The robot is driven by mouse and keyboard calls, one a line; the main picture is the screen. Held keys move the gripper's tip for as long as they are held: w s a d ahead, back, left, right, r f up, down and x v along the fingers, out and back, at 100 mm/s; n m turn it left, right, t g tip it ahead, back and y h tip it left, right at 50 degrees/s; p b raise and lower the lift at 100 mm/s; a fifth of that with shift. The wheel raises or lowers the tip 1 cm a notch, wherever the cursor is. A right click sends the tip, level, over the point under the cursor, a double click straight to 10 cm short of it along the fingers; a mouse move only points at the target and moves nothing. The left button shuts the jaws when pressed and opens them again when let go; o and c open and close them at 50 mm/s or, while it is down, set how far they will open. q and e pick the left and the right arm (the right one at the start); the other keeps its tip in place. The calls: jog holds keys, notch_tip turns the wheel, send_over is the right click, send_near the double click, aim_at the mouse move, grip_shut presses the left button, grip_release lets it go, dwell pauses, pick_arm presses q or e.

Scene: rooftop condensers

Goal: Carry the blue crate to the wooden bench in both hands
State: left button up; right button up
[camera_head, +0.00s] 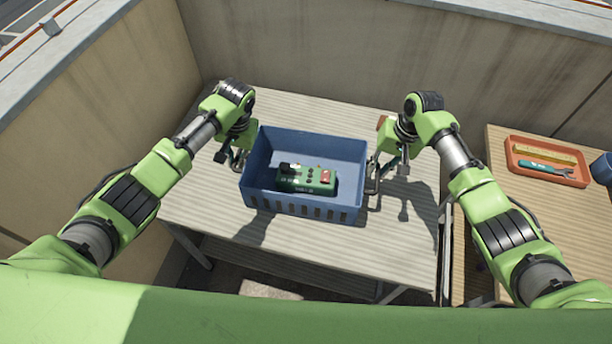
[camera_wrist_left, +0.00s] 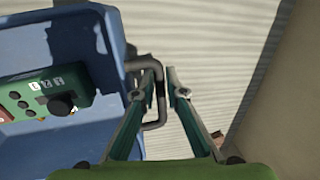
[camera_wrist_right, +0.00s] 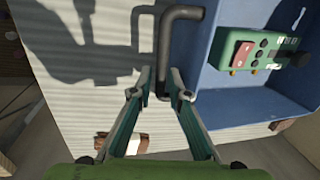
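The blue crate (camera_head: 303,205) sits level on the grey ridged table, with a green control box (camera_head: 308,180) with a red button inside it. It has a bent grey bar handle at each side. My left gripper (camera_wrist_left: 160,82) is closed around the upright bar of the left handle (camera_wrist_left: 158,112). My right gripper (camera_wrist_right: 162,80) is closed around the bar of the right handle (camera_wrist_right: 166,42). I cannot tell whether the crate's underside touches the table. The wooden bench (camera_head: 508,220) stands at the right, partly behind my right arm.
The ridged table (camera_head: 385,250) has bare room around the crate. On the bench lie an orange tray (camera_head: 512,167) with a yellow level and a teal tool, and a dark blue cup (camera_head: 602,168). A narrow gap separates table and bench. Parapet walls (camera_head: 290,50) close the back and left.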

pick_arm(q)
grip_shut()
pick_arm(e)
grip_shut()
pick_arm(q)
jog(key=shift+w+r, duration=0.1)
jog(key=shift+r, duration=0.05)
pick_arm(e)
jog(key=shift+w+r, duration=0.1)
jog(key=shift+r, duration=0.05)
